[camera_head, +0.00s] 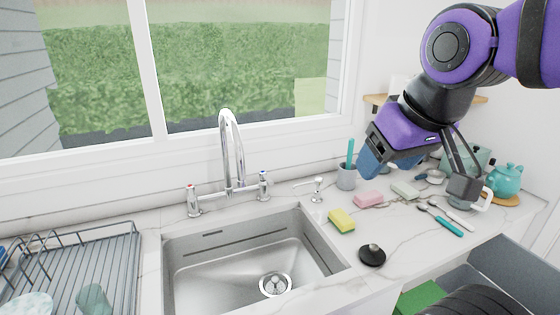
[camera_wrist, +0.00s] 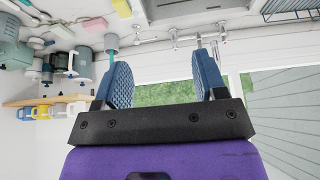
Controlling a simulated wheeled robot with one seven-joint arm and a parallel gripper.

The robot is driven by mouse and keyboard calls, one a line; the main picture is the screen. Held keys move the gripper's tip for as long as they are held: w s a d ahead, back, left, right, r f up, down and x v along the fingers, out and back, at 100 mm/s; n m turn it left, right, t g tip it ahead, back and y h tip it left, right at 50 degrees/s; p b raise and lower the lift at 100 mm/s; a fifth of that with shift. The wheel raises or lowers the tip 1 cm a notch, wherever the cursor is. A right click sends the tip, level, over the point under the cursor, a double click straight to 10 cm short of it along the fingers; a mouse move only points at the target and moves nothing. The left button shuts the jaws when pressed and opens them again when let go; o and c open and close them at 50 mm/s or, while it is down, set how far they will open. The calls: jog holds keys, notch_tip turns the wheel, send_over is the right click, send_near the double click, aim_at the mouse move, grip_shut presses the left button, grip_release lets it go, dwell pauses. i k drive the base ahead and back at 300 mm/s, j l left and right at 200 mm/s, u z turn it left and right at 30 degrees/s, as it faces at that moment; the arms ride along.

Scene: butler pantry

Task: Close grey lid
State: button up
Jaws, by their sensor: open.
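A flat grey panel (camera_head: 515,248), which looks like a raised lid, stands tilted at the lower right, below the counter's front edge. A green surface (camera_head: 425,297) shows to its left, partly hidden. I cannot tell whether the two are joined. My gripper (camera_head: 388,167) is above the counter, up and left of the grey panel and well apart from it. In the wrist view, its two blue fingers (camera_wrist: 164,76) are spread with nothing between them. The grey panel is not recognisable in the wrist view.
The counter holds a yellow sponge (camera_head: 341,221), a black stopper (camera_head: 372,255), a pink block (camera_head: 368,199), a teal-handled utensil (camera_head: 446,225) and a teal teapot (camera_head: 506,180). A sink (camera_head: 190,262) and a dish rack (camera_head: 125,240) are at left.

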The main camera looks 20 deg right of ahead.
aim_at(533, 282)
jog(key=k+l+u, duration=0.15)
jog(key=k+u, duration=0.5)
jog(key=k+l+u, duration=0.3)
jog(key=u, duration=0.2)
jog(key=k+l+u, duration=0.15)
jog(key=k+u, duration=0.15)
jog(key=u, duration=0.15)
jog(key=k+u, duration=0.3)
jog(key=u, duration=0.2)
jog(key=k+u, duration=0.35)
jog(key=u, duration=0.15)
jog(key=k+l+u, duration=0.1)
jog(key=k+u, duration=0.25)
jog(key=k, duration=0.35)
jog(key=k+u, duration=0.35)
jog(key=k, duration=0.3)
jog(key=k+l+z, duration=0.15)
jog(key=k+z, duration=0.3)
jog(key=k+l+z, duration=1.1)
jog(key=l+z, duration=0.25)
jog(key=k+j+u, duration=0.1)
jog(key=j+u, duration=0.15)
jog(key=j, duration=0.15)
